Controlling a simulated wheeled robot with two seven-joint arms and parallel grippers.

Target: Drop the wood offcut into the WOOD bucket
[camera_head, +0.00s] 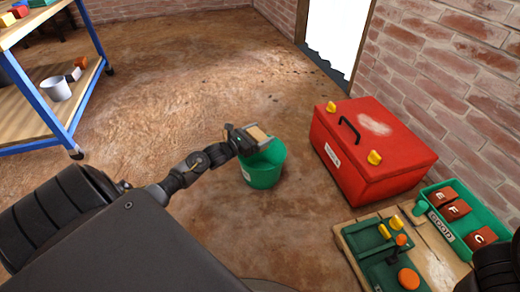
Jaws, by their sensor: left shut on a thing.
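A green bucket (265,175) stands on the brown floor near the middle of the view, with a small white label too small to read. My left gripper (252,137) is over the bucket's upper left rim and is shut on a small tan wood offcut (259,133). The offcut is held above the back part of the bucket's mouth. The gripper and offcut hide part of the rim. My right gripper does not show; only a dark part of my right arm is at the lower right edge.
A red toolbox (365,150) with yellow latches stands right of the bucket. A wooden table (440,268) with a green fixture and a green GOOD bin (466,240) of lettered bricks is lower right. A blue-framed shelf (60,125) stands left. Open floor lies between.

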